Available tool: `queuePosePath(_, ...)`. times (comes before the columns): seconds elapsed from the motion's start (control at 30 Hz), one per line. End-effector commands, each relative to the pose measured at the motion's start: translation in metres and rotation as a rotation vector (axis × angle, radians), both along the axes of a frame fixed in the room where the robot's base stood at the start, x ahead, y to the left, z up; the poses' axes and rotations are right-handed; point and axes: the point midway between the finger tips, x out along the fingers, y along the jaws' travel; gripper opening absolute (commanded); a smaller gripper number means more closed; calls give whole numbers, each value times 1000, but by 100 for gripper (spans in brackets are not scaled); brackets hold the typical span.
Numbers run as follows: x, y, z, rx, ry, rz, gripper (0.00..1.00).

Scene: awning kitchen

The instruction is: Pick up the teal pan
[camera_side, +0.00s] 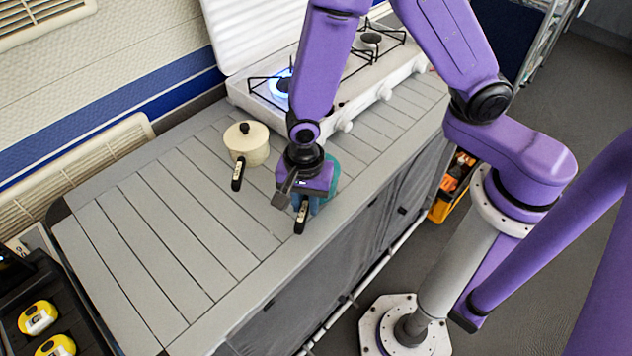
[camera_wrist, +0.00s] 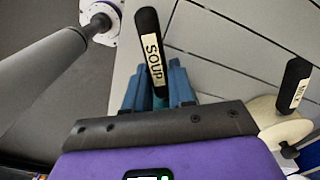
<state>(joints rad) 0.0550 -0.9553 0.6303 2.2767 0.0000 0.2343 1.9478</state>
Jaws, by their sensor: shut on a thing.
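The teal pan (camera_side: 331,172) stands on the slatted table near its front edge, mostly hidden behind my gripper in the side view. Its black handle (camera_side: 301,216) points toward the lower left. In the wrist view the handle (camera_wrist: 149,48) carries a cream label reading "SOUP". My gripper (camera_side: 309,203) is low over the pan, and its blue fingers (camera_wrist: 158,88) lie on both sides of the handle's base, shut on it. The pan's body is hidden by the gripper in the wrist view. I cannot tell whether the pan is clear of the table.
A cream lidded pot (camera_side: 246,146) with a labelled black handle stands left of my gripper. A white gas stove (camera_side: 340,100) with a blue flame lit is behind. A black tray (camera_side: 60,310) with yellow items is at the lower left. The table's left part is clear.

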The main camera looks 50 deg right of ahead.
Motion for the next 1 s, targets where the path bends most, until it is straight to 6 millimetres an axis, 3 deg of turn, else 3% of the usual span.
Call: queuePosePath(1.0, 0, 0, 43, 2, -1, 0, 0)
